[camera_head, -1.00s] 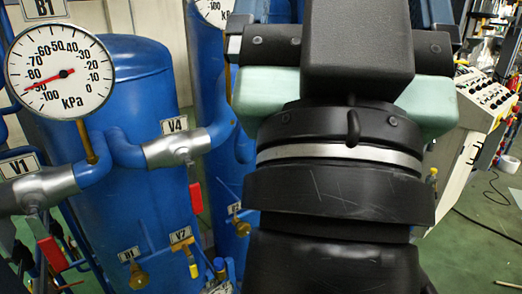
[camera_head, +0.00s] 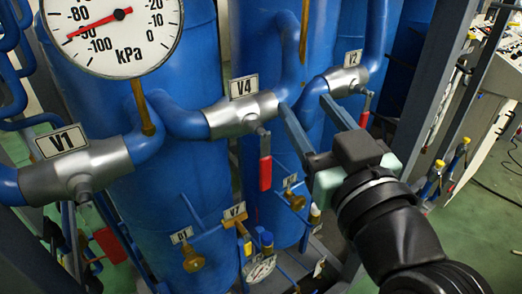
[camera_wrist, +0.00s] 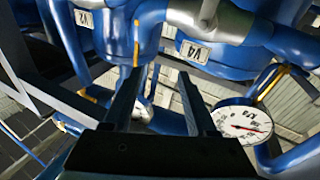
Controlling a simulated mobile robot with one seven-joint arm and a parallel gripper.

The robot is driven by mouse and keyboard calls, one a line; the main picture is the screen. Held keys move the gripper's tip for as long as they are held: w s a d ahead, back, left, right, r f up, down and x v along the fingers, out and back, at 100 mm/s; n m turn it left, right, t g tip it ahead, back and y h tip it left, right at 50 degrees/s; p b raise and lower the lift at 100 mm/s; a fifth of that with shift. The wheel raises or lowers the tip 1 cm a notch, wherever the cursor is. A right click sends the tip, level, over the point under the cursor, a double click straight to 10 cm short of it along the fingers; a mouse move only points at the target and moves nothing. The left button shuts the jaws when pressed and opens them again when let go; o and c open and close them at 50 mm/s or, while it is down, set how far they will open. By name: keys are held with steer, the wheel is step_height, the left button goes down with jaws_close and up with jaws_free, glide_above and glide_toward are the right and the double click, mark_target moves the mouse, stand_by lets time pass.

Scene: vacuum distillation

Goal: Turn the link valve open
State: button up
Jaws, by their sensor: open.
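Valve V4 (camera_head: 243,115) is a grey valve body on the blue pipe between the two blue tanks. Its lever with a red grip (camera_head: 265,172) hangs straight down. My gripper (camera_head: 305,103) is open and empty, its two long fingers spread just right of V4, between V4 and valve V2 (camera_head: 347,80). One fingertip appears close to V4's right end in the picture; contact cannot be told. In the wrist view the picture is upside down; the V4 label (camera_wrist: 192,50) lies just beyond the right finger, and my gripper (camera_wrist: 161,72) has nothing between its fingers.
Valve V1 (camera_head: 78,172) with a red lever is at left. A kPa gauge (camera_head: 112,32) stands above the pipe. Smaller brass valves (camera_head: 193,258) and a low gauge (camera_head: 262,270) sit below.

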mark_target(267, 166)
steer(key=s+d+f+n+g+y+b, duration=0.15)
steer(key=s+f+n+g+y, duration=0.3)
steer(key=f, duration=0.75)
steer(key=shift+m+t+y, duration=0.25)
steer(key=shift+m+y, duration=0.1)
steer(key=shift+m, duration=0.4)
steer(key=p+x, duration=0.6)
steer(key=x, duration=0.4)
steer(key=shift+w+a+r, duration=0.15)
steer(key=shift+a+r, duration=0.05)
steer(key=shift+a, duration=0.25)
steer(key=shift+w+a+f, duration=0.15)
steer(key=shift+w, duration=0.1)
steer(key=shift+c, duration=0.3)
jaws_close()
